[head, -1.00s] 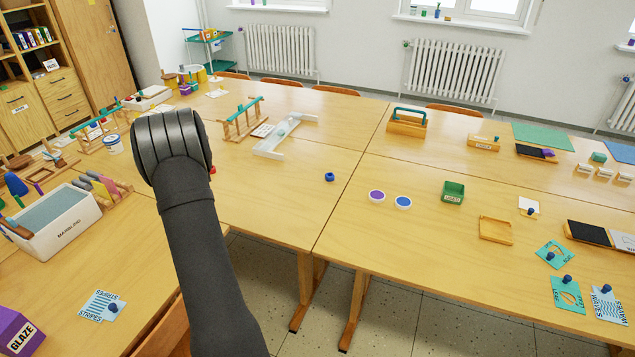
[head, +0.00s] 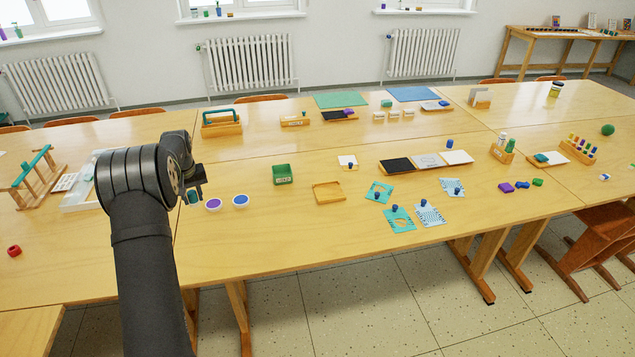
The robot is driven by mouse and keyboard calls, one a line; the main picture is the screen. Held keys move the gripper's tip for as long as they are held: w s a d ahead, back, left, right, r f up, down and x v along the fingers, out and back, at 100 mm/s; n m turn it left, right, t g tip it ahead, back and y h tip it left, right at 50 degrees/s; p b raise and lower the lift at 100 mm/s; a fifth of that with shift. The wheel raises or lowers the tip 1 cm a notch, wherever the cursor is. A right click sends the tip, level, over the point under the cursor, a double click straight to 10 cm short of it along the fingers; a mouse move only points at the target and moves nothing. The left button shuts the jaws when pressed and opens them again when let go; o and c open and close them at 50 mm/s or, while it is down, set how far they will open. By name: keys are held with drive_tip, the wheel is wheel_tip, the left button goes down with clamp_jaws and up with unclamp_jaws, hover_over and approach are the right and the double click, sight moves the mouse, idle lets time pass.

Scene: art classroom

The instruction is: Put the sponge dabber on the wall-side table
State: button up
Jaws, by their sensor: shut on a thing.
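My gripper (head: 199,184) is over the near wooden table, left of the middle of the head view, turned partly away from the camera. It is shut on a small blue-green thing (head: 193,197), which seems to be the sponge dabber. The thing is mostly hidden by the jaws and too small to tell its shape. A wooden table (head: 570,34) stands along the wall at the upper right, well away from my gripper, with several small things on it.
Purple (head: 213,203) and blue (head: 240,200) round pads lie just right of my gripper. A green box (head: 283,174), wooden tray (head: 328,192) and knobbed stencils (head: 400,219) lie further right. A wooden rack (head: 33,178) stands at left. The front table edge is mostly clear.

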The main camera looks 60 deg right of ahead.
drive_tip(key=s+d+m, duration=0.4)
drive_tip(key=s+d, duration=0.9)
drive_tip(key=s, duration=0.2)
drive_tip(key=s+d+m, duration=0.3)
drive_tip(key=s+d, duration=0.9)
drive_tip(key=s, duration=0.3)
hover_over(289, 206)
drive_tip(key=shift+g+h, duration=0.4)
drive_tip(key=f, duration=0.7)
drive_tip(key=shift+s+a, duration=0.15)
drive_tip(key=shift+a, duration=0.05)
drive_tip(key=shift+f, duration=2)
drive_tip(key=shift+f, duration=0.1)
drive_tip(key=o, duration=0.9)
drive_tip(key=shift+o, duration=0.2)
wheel_tip(289, 206, up, 12)
drive_tip(key=a, duration=0.1)
drive_tip(key=shift+s+a, duration=0.3)
drive_tip(key=shift+a, duration=0.05)
drive_tip(key=shift+f, duration=0.1)
